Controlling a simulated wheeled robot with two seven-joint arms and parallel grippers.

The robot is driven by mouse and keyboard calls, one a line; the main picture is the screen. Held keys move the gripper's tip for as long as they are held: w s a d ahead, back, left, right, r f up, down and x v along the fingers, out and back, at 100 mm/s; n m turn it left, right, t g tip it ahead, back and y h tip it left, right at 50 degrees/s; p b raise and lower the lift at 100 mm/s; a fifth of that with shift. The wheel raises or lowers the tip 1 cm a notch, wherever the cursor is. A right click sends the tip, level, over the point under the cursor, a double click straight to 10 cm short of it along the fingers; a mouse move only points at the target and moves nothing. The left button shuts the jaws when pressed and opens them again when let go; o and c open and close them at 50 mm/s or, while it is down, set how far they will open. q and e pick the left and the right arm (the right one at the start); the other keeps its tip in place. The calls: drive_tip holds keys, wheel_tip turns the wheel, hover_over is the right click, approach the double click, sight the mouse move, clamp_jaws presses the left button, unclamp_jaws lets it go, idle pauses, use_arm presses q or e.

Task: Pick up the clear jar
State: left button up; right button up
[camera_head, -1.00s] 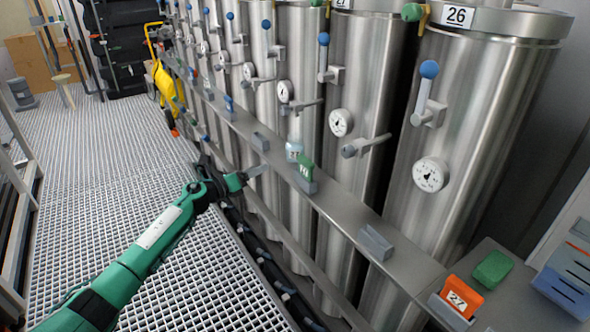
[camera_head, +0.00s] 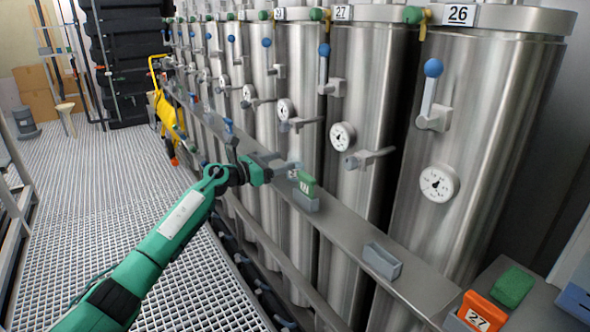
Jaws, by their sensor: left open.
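The clear jar (camera_head: 295,167) is small and pale. It stands on the grey shelf rail in front of the steel vessels, just behind the green tag. My left gripper (camera_head: 284,168) reaches over the rail from the left, its green arm coming in from the lower left. Its jaws are open and right at the jar, covering part of it. I cannot tell whether the fingers touch the jar or stand around it. My right gripper is not in view.
A green numbered tag (camera_head: 306,183) sits in a grey holder close to the jar. An empty grey holder (camera_head: 381,262), an orange tag (camera_head: 481,312) and a green block (camera_head: 512,287) lie farther right. Steel vessels (camera_head: 480,130) with gauges and blue-knobbed levers stand behind the rail.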

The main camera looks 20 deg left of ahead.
sight(289, 159)
use_arm(q)
drive_tip(key=x, duration=0.5)
drive_tip(key=shift+s+d+f+b, duration=0.1)
drive_tip(key=shift+s+d+b, duration=0.05)
drive_tip(key=shift+b, duration=0.15)
drive_tip(key=shift+d, duration=0.1)
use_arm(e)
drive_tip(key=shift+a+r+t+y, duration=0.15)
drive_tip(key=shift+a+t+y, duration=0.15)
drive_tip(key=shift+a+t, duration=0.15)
use_arm(q)
drive_tip(key=shift+c, duration=0.4)
drive_tip(key=c, duration=0.7)
drive_tip(key=shift+r, duration=0.2)
drive_tip(key=shift+c, duration=0.2)
